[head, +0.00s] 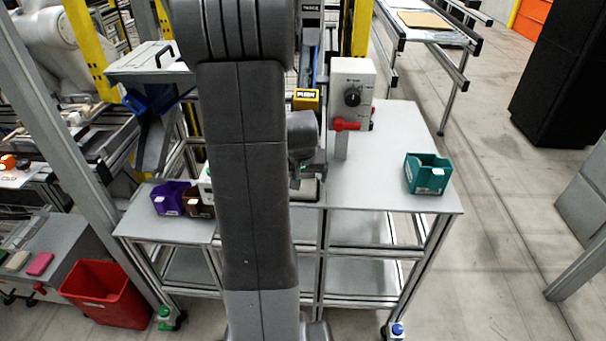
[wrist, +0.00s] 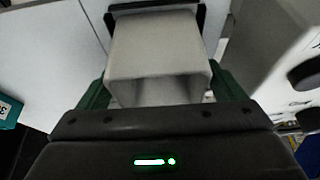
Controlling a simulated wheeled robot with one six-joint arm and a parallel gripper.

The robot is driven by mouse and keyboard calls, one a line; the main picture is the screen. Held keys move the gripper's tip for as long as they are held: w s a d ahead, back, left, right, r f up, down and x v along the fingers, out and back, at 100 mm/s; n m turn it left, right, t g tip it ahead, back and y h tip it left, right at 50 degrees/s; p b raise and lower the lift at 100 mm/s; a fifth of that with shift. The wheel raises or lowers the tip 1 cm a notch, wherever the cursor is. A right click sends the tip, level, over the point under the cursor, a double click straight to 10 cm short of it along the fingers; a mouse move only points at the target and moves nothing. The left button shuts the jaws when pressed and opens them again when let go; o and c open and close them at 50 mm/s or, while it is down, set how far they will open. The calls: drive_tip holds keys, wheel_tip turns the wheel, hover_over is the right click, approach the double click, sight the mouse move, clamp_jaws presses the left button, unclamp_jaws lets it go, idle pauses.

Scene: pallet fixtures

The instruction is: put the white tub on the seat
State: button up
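The white tub (wrist: 158,50) fills the middle of the wrist view, its wide pale face towards the camera. My gripper (wrist: 160,88) has its green fingers close against the tub's left and right sides, shut on it. A dark bracket-like frame (wrist: 201,14) shows around the tub's far end, perhaps the seat. I cannot tell whether the tub touches it or is above it.
A teal bin (head: 427,173) stands on the right of the table (head: 395,130). A control box (head: 352,92) with a black knob and red handle stands beside my arm. Purple (head: 170,198) and brown (head: 199,206) bins sit left. Bare tabletop lies between the control box and teal bin.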

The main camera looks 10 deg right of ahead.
drive_tip(key=shift+r, duration=0.1)
drive_tip(key=shift+r+p, duration=0.2)
drive_tip(key=shift+p, duration=0.1)
drive_tip(key=v, duration=1.1)
drive_tip(key=shift+s+r, duration=0.25)
drive_tip(key=shift+r, duration=0.1)
drive_tip(key=shift+o, duration=0.2)
drive_tip(key=shift+a, duration=0.1)
